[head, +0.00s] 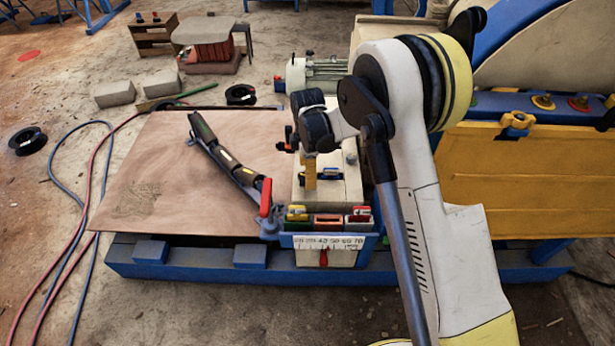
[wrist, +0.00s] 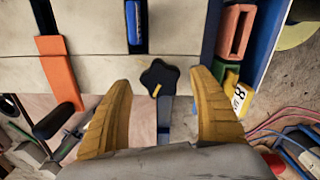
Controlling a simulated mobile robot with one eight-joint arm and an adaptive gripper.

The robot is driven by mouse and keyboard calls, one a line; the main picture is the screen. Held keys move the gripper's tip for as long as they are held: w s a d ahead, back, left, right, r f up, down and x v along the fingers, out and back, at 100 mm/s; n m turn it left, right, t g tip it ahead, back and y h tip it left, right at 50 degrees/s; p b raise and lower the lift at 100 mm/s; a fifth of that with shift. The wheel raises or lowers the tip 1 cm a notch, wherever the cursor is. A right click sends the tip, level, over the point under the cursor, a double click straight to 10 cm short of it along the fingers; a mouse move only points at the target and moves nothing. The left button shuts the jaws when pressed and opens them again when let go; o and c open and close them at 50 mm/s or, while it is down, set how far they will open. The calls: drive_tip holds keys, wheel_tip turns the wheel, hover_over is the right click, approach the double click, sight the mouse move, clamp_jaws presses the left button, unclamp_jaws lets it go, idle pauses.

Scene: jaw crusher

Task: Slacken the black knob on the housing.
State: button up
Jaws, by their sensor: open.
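The black star-shaped knob (wrist: 159,76) shows in the middle of the wrist view, on the edge of the cream housing (wrist: 185,35). It has a small orange mark on its lower side. My gripper (wrist: 160,84) is open, with one ribbed yellow finger on each side of the knob. Gaps show between the knob and both fingers, and nothing is held. In the head view my gripper (head: 310,178) points down over the cream housing (head: 345,193). I cannot pick out the knob for certain there.
A scale plate (head: 325,241) with a red pointer and several coloured blocks are at the housing's front. A red-handled lever (head: 265,198) stands close on the left, beside the brown sheet (head: 165,175). A yellow panel (head: 510,180) is to the right. Hoses (head: 75,200) lie on the floor.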

wheel_tip(320, 180, up, 10)
idle(0.3)
idle(0.3)
